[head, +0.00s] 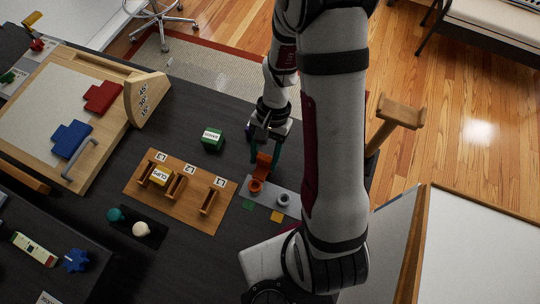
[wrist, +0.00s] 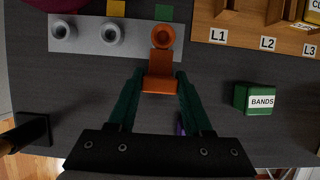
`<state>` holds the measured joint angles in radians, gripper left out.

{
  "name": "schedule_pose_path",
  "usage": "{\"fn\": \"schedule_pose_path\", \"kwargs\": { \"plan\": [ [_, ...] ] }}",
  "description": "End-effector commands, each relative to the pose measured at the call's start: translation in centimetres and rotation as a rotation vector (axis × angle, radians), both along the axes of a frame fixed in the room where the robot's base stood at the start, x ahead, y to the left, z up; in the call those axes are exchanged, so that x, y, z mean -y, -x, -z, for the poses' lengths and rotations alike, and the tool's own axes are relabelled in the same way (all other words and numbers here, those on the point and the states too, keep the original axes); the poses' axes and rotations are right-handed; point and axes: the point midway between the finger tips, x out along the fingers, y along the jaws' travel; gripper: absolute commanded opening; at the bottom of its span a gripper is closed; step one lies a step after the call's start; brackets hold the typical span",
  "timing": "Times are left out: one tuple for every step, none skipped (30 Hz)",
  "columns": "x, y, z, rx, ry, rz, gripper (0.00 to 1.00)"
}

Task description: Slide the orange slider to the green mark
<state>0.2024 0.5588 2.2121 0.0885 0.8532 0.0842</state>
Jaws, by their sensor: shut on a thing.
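The orange slider (wrist: 160,82) has a block-like handle and a ring at its far end. It also shows in the head view (head: 263,165). Its ring sits at the right end of a grey plate (wrist: 88,47) in the wrist view. The green mark (wrist: 164,12) lies just beyond the plate, nearly in line with the ring; it also shows in the head view (head: 248,205). My gripper (wrist: 160,76) is shut on the slider's handle, with one dark green finger on each side. In the head view my gripper (head: 265,150) is above the handle.
A yellow mark (wrist: 116,8) lies left of the green one. Two grey rings (wrist: 112,35) stand on the plate. A wooden rack (head: 185,210) with labels L1 to L3 and a green BANDS box (head: 213,138) are nearby. Bare dark desk lies between box and plate.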

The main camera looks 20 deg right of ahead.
Motion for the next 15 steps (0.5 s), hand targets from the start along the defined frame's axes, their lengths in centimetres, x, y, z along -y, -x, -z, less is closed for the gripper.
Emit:
{"fn": "schedule_pose_path", "kwargs": {
  "plan": [
    [-0.3, -0.52, -0.08, 0.011, -0.004, 0.008, 0.0],
    [-0.3, -0.53, -0.08, 0.011, -0.004, 0.008, 0.0],
    [-0.3, -0.55, -0.09, 0.012, -0.003, 0.008, 0.55],
    [-0.29, -0.55, -0.08, 0.012, -0.003, 0.008, 0.61],
    [-0.28, -0.53, -0.09, 0.011, -0.004, 0.007, 0.66],
    [-0.26, -0.5, -0.08, 0.011, -0.004, 0.007, 0.73],
    [-0.25, -0.47, -0.07, 0.01, -0.003, 0.007, 0.79],
    [-0.24, -0.45, -0.07, 0.009, -0.004, 0.007, 0.8],
    [-0.23, -0.42, -0.06, 0.009, -0.003, 0.007, 0.8],
    [-0.23, -0.4, -0.06, 0.009, -0.003, 0.007, 0.8],
    [-0.22, -0.37, -0.05, 0.008, -0.004, 0.007, 0.8],
    [-0.22, -0.35, -0.04, 0.007, -0.003, 0.006, 0.8],
    [-0.21, -0.33, -0.04, 0.007, -0.003, 0.006, 0.8],
    [-0.21, -0.32, -0.04, 0.007, -0.003, 0.006, 0.8],
    [-0.2, -0.31, -0.05, 0.006, -0.004, 0.006, 0.8]
  ]
}}
